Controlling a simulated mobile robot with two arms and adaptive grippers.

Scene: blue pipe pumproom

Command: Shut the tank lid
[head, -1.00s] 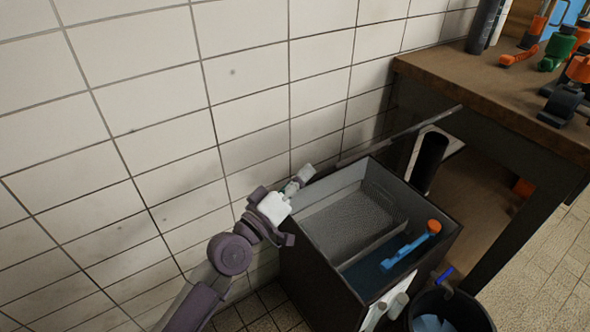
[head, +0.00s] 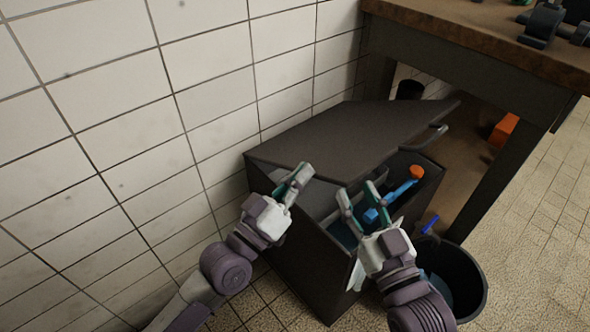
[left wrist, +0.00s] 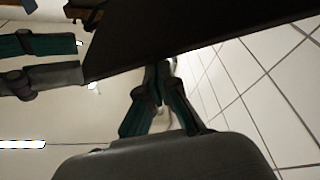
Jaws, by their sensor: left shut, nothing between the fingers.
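The dark tank (head: 305,265) stands on the floor against the tiled wall. Its dark lid (head: 360,135) is tilted down over the back of the tank, partly open, with a handle (head: 425,140) at its right. My left gripper (head: 299,176) is shut and empty by the lid's near left edge; contact is unclear. In the left wrist view its fingertips (left wrist: 160,68) are close under the dark lid (left wrist: 205,40). My right gripper (head: 358,192) is open at the tank's front opening, near the lid's near edge. Its fingers also show in the left wrist view (left wrist: 40,62).
A blue tool with an orange end (head: 402,187) lies in the tank's open part. A dark bucket (head: 468,282) stands to the right of the tank. A wooden workbench (head: 480,35) rises behind, and an orange object (head: 503,130) lies beneath it.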

